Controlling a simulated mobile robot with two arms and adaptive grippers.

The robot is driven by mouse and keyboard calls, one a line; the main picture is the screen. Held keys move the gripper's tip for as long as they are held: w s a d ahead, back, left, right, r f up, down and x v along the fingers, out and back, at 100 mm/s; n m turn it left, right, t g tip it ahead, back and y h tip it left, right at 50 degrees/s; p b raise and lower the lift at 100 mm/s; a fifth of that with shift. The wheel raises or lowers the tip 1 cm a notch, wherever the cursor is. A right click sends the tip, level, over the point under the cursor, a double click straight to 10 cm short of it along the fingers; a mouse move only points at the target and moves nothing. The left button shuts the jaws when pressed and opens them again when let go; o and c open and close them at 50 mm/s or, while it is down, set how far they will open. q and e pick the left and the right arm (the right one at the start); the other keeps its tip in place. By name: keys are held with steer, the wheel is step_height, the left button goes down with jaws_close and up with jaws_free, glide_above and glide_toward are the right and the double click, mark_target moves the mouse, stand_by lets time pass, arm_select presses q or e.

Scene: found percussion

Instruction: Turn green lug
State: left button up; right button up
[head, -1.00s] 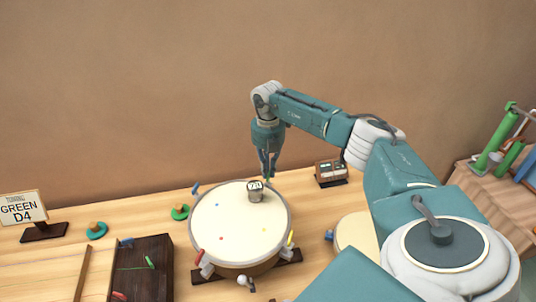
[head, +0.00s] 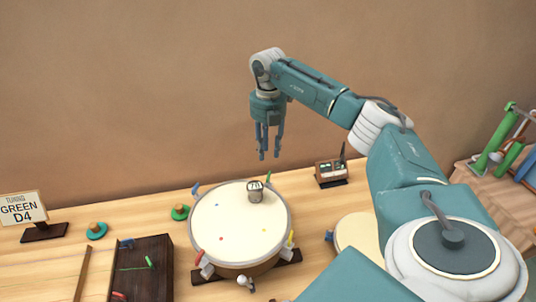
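A round drum (head: 235,228) with a cream head stands on the wooden table, with coloured lugs around its rim. A small gauge (head: 255,192) marked with a number sits on the drum head near that lug. My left gripper is not in view.
A sign (head: 19,209) reading "TUNING GREEN D4" stands at the left. A small wooden box device (head: 331,170) is right of the drum. A dark wooden box (head: 150,275) lies front left. Green tubes (head: 494,140) stand on a rack at far right.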

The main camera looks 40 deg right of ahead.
steer(key=shift+r, duration=1.65)
